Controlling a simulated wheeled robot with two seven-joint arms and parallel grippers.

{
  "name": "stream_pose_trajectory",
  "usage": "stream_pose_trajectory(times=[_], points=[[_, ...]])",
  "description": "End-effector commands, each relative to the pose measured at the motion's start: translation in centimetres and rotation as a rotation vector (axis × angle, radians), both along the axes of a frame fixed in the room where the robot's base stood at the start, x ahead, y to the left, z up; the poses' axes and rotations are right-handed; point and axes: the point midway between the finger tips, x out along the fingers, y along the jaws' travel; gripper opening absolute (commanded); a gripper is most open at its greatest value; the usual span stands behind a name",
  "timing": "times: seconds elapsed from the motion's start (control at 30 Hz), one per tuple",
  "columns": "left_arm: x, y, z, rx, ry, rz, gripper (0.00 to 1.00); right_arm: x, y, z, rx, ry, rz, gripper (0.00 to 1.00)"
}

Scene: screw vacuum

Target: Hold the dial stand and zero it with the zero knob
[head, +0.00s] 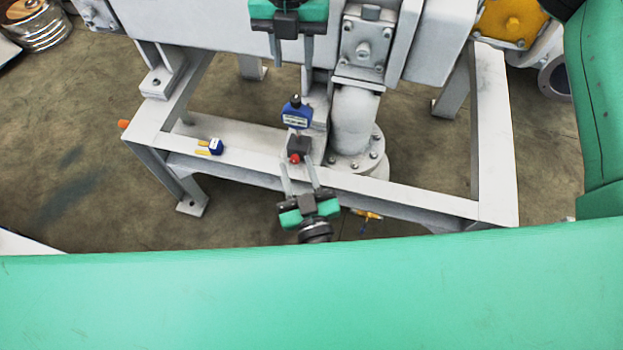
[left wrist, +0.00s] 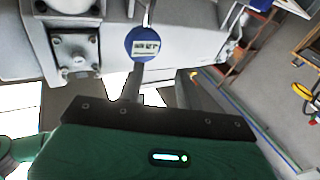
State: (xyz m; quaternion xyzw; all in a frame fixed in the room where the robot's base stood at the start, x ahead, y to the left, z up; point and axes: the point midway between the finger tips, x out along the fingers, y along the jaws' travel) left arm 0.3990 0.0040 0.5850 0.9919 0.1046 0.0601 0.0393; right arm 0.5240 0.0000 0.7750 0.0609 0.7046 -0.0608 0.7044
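The blue dial gauge (head: 296,116), with a pale display and a black top, stands upright over a dark base block (head: 299,146) on the grey frame. A red knob (head: 295,158) is on the block's near side. The dial also shows in the left wrist view (left wrist: 145,44). I cannot tell which part is the zero knob. Contact is not clear.
A grey machine frame (head: 430,204) carries the stand. A flanged pipe (head: 354,122) stands close to the right of the dial. An orange-tipped piece (head: 124,123) sticks out at the frame's left corner.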

Motion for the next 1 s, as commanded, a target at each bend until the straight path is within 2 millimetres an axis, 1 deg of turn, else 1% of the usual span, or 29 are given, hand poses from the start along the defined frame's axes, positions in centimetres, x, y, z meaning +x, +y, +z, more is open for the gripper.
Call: stream_pose_trajectory(times=[0.03,0.17,0.27,0.37,0.47,0.8,1.0], points=[[-0.3,-0.9,-0.9,0.019,0.038,-0.015,0.35,0.0,0.0,0.0,0.0,0.0,0.0,0.36],[-0.7,-2.2,-2.4,0.057,0.106,-0.042,0.35,0.0,0.0,0.0,0.0,0.0,0.0,0.36],[-0.5,-2.5,-2.9,0.069,0.126,-0.05,0.35,0.0,0.0,0.0,0.0,0.0,0.0,0.36],[0.4,-2.4,-2.9,0.071,0.127,-0.051,0.35,0.0,0.0,0.0,0.0,0.0,0.0,0.36],[2.0,-2.1,-2.8,0.071,0.125,-0.05,0.35,0.0,0.0,0.0,0.0,0.0,0.0,0.36],[8.6,-1.1,-2.8,0.07,0.124,-0.05,0.35,0.0,0.0,0.0,0.0,0.0,0.0,0.36],[11.4,-0.6,-2.9,0.07,0.126,-0.05,0.35,0.0,0.0,0.0,0.0,0.0,0.0,0.36]])
